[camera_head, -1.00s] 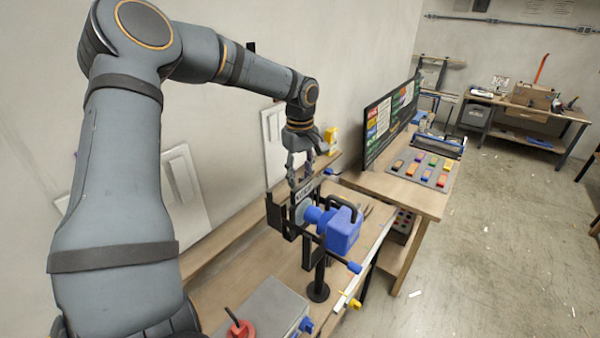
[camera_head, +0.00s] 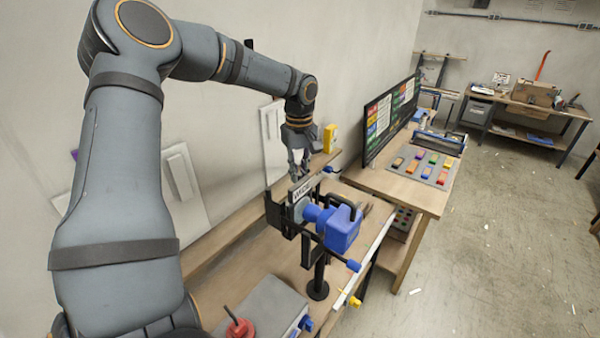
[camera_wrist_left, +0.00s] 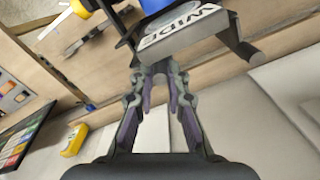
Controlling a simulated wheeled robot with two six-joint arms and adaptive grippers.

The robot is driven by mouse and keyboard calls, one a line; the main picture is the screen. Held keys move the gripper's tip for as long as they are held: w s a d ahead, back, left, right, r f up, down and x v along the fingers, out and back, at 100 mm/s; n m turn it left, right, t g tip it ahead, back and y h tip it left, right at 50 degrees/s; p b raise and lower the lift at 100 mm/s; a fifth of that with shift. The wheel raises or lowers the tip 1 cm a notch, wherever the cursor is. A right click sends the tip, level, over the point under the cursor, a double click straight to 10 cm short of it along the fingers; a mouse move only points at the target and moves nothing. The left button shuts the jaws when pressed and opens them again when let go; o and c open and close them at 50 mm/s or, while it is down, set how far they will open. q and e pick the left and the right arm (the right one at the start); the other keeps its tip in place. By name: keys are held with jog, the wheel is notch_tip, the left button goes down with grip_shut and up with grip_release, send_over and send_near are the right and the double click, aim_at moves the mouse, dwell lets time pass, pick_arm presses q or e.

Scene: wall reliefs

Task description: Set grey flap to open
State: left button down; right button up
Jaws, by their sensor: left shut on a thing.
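The grey flap (camera_head: 306,187) seems to be the small plate with a white label reading "WIDE", at the front of the blue boxy device (camera_head: 343,234). It also shows in the left wrist view (camera_wrist_left: 226,37), close beyond the fingertips. My left gripper (camera_head: 299,172) is above the device, fingers pointing down. In the left wrist view my left gripper (camera_wrist_left: 160,72) has its fingertips drawn together at the flap's near edge, shut on it. The exact contact is partly hidden. My right gripper is out of view.
A black stand (camera_head: 318,290) holds the device over the wooden bench (camera_head: 262,262). A grey box with a red knob (camera_head: 240,328) is at the near side. A yellow item (camera_head: 330,138) is by the wall. A dark screen (camera_head: 390,122) and a tray of coloured blocks (camera_head: 420,168) are further right.

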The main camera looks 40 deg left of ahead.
pick_arm(q)
jog(key=shift+w+a+r+m, duration=0.1)
jog(key=shift+w+a+m, duration=0.4)
jog(key=shift+m, duration=1.85)
jog(key=shift+w+a+f+m, duration=0.1)
jog(key=shift+w+a+m, duration=0.4)
jog(key=shift+m, duration=1.9)
jog(key=shift+w+a+r+m, duration=0.1)
jog(key=shift+w+a+m, duration=0.4)
jog(key=shift+m, duration=1.85)
jog(key=shift+w+d, duration=0.1)
jog(key=c, duration=1.3)
grip_release()
notch_tip(320, 180, up, 8)
jog(key=shift+f, duration=0.25)
